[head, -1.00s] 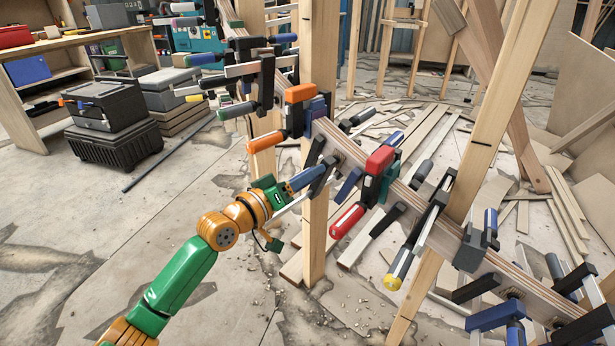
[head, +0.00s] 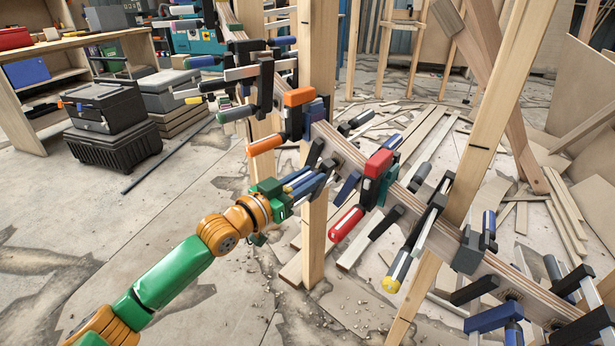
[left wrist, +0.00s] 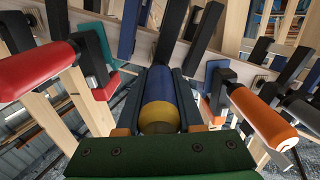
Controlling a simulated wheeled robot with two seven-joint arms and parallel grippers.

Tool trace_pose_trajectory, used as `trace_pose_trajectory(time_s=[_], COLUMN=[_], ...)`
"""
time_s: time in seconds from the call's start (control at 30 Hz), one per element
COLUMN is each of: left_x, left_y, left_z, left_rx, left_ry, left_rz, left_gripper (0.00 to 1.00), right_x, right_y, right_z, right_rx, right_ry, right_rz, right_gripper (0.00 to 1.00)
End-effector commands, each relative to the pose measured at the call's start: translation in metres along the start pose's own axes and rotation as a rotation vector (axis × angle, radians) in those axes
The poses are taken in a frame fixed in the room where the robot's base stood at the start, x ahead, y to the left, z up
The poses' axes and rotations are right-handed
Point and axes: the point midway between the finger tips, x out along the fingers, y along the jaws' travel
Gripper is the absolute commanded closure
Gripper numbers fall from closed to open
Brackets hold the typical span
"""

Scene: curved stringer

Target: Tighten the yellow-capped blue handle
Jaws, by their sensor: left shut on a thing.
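The blue handle with a yellow cap (left wrist: 160,112) is in the middle of the left wrist view, its capped end toward my palm. My left gripper (left wrist: 161,82) is shut on it, with one dark finger along each side. In the head view my left gripper (head: 306,183) is at a clamp on the curved wooden stringer (head: 340,148), just left of the upright post. My right gripper is not in view.
Close beside are an orange-handled clamp (head: 266,145) and a red-handled clamp (head: 346,224). Another clamp with a yellow end (head: 391,284) hangs further right. A wooden post (head: 314,235) stands just behind my gripper. The floor at left is mostly open.

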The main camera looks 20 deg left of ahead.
Motion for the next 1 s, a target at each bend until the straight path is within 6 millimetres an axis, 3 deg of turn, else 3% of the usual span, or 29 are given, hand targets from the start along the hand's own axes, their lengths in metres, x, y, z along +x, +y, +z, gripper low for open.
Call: trace_pose_trajectory(time_s=[0.5, 0.53, 0.63, 1.0], left_x=[0.0000, 0.0000, 0.0000, -0.0065], left_y=[0.0002, 0.0002, 0.0002, -0.0005], left_z=[0.0019, 0.0019, 0.0016, 0.0009], left_rx=[0.018, 0.018, 0.017, 0.017], left_ry=[-0.004, -0.005, -0.004, -0.003], left_rz=[0.000, 0.000, 0.000, -0.001], left_gripper=[1.00, 0.59, 0.34, 0.34], right_x=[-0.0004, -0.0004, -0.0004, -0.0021], right_y=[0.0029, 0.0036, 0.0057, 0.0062], right_z=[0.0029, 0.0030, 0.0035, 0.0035], right_rx=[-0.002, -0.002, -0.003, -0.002], right_ry=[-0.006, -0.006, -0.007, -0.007], right_rz=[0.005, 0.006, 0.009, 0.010], right_gripper=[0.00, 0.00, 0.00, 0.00])
